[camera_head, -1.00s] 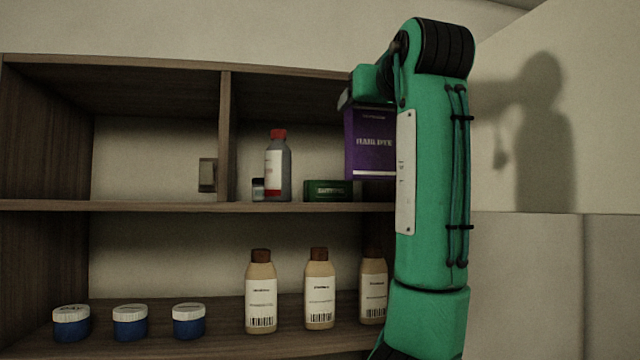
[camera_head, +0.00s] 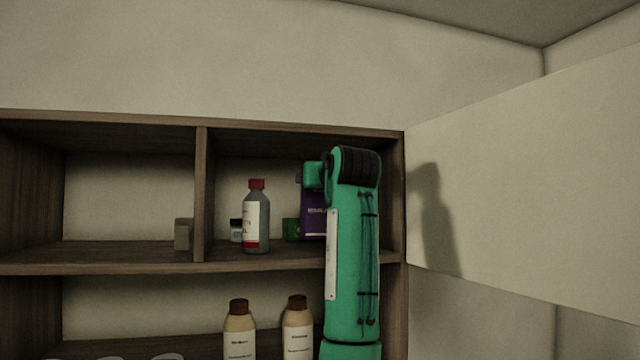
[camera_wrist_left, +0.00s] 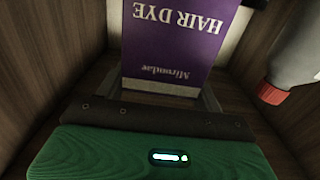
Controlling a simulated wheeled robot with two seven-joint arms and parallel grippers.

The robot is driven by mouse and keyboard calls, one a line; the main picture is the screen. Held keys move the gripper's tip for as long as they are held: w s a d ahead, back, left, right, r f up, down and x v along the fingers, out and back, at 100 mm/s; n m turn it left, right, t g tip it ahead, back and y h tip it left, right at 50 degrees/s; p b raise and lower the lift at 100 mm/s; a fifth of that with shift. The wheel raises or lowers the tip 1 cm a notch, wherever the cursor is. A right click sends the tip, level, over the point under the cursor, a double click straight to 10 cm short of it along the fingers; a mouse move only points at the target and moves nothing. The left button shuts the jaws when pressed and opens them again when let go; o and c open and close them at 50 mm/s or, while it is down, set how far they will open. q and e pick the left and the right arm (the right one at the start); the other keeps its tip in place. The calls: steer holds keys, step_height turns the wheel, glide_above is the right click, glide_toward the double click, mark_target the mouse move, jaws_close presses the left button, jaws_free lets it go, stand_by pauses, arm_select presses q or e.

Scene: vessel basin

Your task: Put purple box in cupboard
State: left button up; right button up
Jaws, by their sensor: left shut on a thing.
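The purple hair dye box (camera_head: 314,222) is inside the upper right compartment of the wooden cupboard (camera_head: 201,195), partly hidden behind my green arm. I cannot tell whether its base touches the shelf. My left gripper (camera_head: 311,180) is shut on the box near its top. In the left wrist view the box (camera_wrist_left: 178,45) appears upside down between the fingers, with wooden walls on both sides. My right gripper is not in view.
A grey bottle with a red cap (camera_head: 256,220) stands left of the box, with a small jar (camera_head: 236,230) beside it. A green box (camera_head: 291,229) sits close to the purple box. Brown-capped bottles (camera_head: 239,332) stand on the lower shelf. The upper left compartment is mostly clear.

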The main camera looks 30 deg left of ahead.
mark_target(319, 208)
arm_select(q)
step_height(319, 208, down, 2)
steer(key=shift+d+f+p, duration=0.1)
steer(key=shift+f+p, duration=0.05)
steer(key=shift+p, duration=0.45)
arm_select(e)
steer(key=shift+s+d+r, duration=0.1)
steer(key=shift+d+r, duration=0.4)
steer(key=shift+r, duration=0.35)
arm_select(q)
steer(key=shift+f, duration=0.2)
steer(key=o, duration=1.4)
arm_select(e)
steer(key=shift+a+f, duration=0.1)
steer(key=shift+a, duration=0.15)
arm_select(q)
steer(key=shift+r, duration=0.1)
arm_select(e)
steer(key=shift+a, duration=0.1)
